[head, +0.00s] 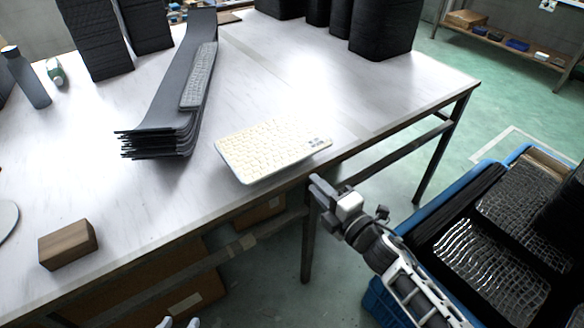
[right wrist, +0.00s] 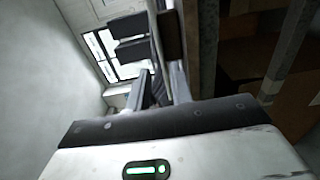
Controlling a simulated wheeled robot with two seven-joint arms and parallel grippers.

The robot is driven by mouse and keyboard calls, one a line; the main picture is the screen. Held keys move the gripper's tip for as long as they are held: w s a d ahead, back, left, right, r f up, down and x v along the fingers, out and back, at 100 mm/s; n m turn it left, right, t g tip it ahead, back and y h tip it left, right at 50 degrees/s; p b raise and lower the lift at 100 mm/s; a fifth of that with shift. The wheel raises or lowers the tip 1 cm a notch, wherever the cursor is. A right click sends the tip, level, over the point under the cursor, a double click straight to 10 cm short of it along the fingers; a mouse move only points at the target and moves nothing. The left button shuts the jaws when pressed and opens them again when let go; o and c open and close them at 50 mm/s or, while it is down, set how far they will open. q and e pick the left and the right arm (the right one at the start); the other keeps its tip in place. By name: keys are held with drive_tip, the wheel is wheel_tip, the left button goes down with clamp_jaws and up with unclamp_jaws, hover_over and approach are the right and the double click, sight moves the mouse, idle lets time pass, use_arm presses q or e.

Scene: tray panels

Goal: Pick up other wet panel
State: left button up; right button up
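Glossy dark textured panels (head: 490,262) lie in the blue crates at the right in the head view; white glints on the front one look wet. Another dark textured panel (head: 522,212) lies behind it. My right gripper (head: 318,188) is in front of the table edge, left of the crates and apart from the panels. Its fingers also show in the right wrist view (right wrist: 162,92), with no panel seen between them; their opening is unclear. My left gripper (head: 179,322) shows only its two pale tips at the bottom edge, apart, with nothing seen between them.
The white table (head: 100,195) holds a stack of black curved sheets (head: 160,140) with a grey keyboard (head: 198,77) on top. A cream keyboard (head: 268,148) lies near the front edge. A wooden block (head: 67,245) and a grey bottle (head: 27,78) are at left. Blue crate walls (head: 385,300) stand near my right arm.

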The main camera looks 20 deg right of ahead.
sight(294, 164)
drive_tip(key=b+x, duration=0.1)
drive_tip(key=x, duration=0.6)
drive_tip(key=shift+b, duration=0.35)
use_arm(q)
drive_tip(key=shift+w+d+f+b, duration=0.2)
drive_tip(key=shift+d+f+b, duration=0.05)
drive_tip(key=shift+f+b, duration=0.1)
use_arm(e)
drive_tip(key=shift+x, duration=1.05)
clamp_jaws()
